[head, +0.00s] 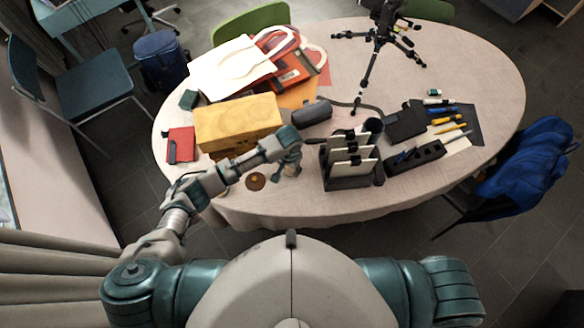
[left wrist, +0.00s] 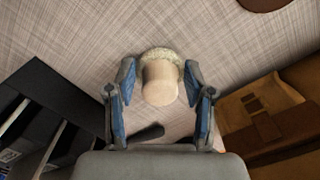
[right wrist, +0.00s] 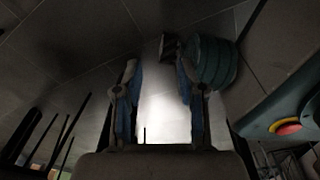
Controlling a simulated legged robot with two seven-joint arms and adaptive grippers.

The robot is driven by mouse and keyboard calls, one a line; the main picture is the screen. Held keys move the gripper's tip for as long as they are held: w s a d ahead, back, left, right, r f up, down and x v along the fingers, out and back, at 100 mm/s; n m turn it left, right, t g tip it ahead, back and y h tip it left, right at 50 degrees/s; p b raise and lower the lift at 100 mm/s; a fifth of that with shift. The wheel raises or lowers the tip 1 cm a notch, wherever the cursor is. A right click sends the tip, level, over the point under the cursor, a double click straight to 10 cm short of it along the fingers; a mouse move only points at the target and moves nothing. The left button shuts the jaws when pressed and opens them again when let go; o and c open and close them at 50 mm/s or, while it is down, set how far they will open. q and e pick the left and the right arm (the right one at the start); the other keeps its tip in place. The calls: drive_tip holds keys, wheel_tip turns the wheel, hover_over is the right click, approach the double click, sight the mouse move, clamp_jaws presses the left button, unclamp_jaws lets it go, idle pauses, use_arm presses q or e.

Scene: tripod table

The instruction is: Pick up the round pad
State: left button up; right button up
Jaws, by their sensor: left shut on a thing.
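The round pad (left wrist: 162,56) shows in the left wrist view as a pale, woolly disc with a beige cylindrical knob. The knob lies between the fingers of my left gripper (left wrist: 160,95), which is shut on it. The woolly rim shows beyond the knob, over the pale cloth; I cannot tell whether it touches the table. In the head view my left gripper (head: 290,166) is low over the table's near side, and the pad is mostly hidden there. My right gripper (right wrist: 160,90) is open and empty above the dark floor, outside the head view.
A black organizer (head: 350,182) stands just right of my left gripper. A yellow box (head: 237,122) is behind my left forearm. A brown disc (head: 255,181) lies to the left. A black tripod (head: 378,45) stands at the back. The front cloth edge is clear.

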sight(288, 169)
use_arm(q)
drive_tip(key=r, duration=0.3)
drive_tip(key=shift+s+a, duration=0.25)
drive_tip(key=shift+s, duration=0.1)
drive_tip(key=s+d, duration=0.1)
drive_tip(key=s, duration=0.3)
drive_tip(key=s+d+p, duration=0.1)
drive_tip(key=s, duration=0.1)
drive_tip(key=shift+d+r, duration=0.3)
drive_tip(key=shift+r, duration=0.05)
drive_tip(key=s+d, duration=0.1)
drive_tip(key=s, duration=0.1)
drive_tip(key=s+d, duration=0.1)
drive_tip(key=s, duration=0.4)
drive_tip(key=shift+d+r, duration=0.3)
drive_tip(key=shift+d, duration=0.1)
drive_tip(key=shift+s, duration=0.65)
drive_tip(key=shift+s+a, duration=0.1)
use_arm(e)
drive_tip(key=s, duration=0.3)
drive_tip(key=shift+a+r, duration=0.25)
